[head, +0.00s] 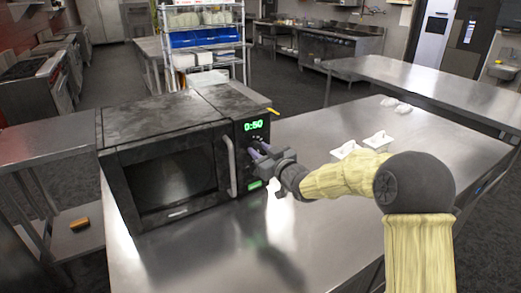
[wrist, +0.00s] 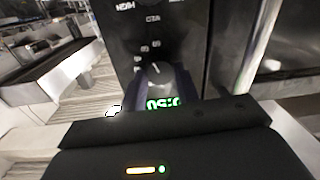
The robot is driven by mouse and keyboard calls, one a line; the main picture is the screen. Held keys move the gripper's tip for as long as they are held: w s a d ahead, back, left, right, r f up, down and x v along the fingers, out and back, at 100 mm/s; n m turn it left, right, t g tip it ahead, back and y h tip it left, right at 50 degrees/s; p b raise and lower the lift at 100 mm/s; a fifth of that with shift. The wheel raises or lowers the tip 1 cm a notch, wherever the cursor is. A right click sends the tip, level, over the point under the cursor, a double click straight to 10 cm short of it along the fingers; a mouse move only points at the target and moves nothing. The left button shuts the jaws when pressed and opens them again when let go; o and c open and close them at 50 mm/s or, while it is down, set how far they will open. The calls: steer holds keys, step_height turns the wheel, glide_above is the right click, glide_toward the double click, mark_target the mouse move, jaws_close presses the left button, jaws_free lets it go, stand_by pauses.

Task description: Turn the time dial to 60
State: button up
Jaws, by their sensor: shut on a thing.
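A black microwave (head: 170,165) stands on the steel table. Its green display (head: 253,125) reads 0:50 in the head view; it also shows upside down in the wrist view (wrist: 163,103). My gripper (head: 261,152) reaches the control panel from the right, below the display. In the wrist view, the time dial (wrist: 158,74) is a small round knob with a light pointer mark. It sits between my two fingers, and my gripper (wrist: 160,85) is shut on it. The dial is hidden behind the gripper in the head view.
The microwave's handle (head: 230,165) stands just left of my gripper. Small white objects (head: 378,139) lie on the table at the right. A yellow-handled item (head: 272,111) shows behind the microwave. The table in front of the panel is clear.

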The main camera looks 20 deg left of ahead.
steer(key=m, duration=0.4)
steer(key=shift+f+p, duration=0.25)
steer(key=shift+p, duration=0.1)
steer(key=o, duration=1)
steer(key=shift+r, duration=0.1)
steer(key=shift+s+d, duration=0.3)
steer(key=shift+d, duration=0.15)
steer(key=b+v, duration=0.1)
steer(key=v, duration=1.5)
steer(key=shift+s+d+b, duration=0.1)
steer(key=shift+d+b, duration=0.05)
steer(key=shift+b, duration=0.25)
